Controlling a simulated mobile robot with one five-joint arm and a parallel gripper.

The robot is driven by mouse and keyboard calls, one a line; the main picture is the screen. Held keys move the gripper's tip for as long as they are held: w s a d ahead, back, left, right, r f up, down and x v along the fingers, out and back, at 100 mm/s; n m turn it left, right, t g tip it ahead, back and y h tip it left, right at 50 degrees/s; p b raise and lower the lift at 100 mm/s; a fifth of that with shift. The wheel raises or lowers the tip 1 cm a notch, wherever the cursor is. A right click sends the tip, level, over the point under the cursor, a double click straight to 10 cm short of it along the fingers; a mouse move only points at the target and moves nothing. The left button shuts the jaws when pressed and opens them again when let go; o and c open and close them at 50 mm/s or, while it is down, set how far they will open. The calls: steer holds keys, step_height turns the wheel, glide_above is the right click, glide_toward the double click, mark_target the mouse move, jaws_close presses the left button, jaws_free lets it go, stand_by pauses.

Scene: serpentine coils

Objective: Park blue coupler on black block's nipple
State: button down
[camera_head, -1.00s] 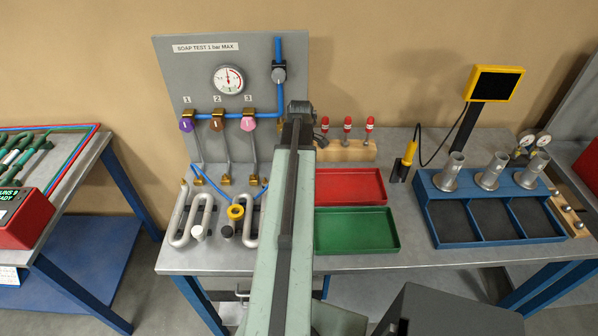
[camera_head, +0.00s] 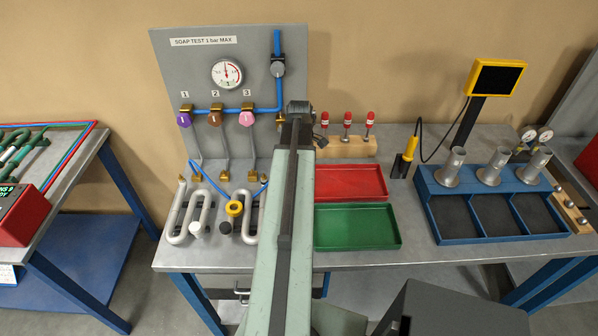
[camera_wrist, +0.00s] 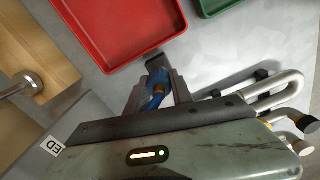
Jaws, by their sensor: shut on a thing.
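In the wrist view my gripper (camera_wrist: 158,76) is shut on the blue coupler (camera_wrist: 156,88), which shows as a blue piece with a little yellow between the dark fingers. The grip is above the grey bench, near the corner of the red tray. In the head view my arm covers the gripper and the coupler. I cannot make out the black block or its nipple for certain in either view.
The red tray (camera_head: 350,182) and green tray (camera_head: 357,228) lie right of my arm. Bent grey coils (camera_head: 190,216) lie to its left, under a panel (camera_head: 170,75) with valves and a gauge. A wooden block (camera_head: 345,148) with red-topped pins stands behind the trays.

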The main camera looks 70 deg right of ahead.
steer(key=shift+f+b, duration=0.4)
steer(key=c, duration=1)
jaws_free()
steer(key=shift+c, duration=0.2)
steer(key=shift+r, duration=0.1)
step_height(320, 180, up, 8)
steer(key=p, duration=0.8)
steer(key=shift+f, duration=0.2)
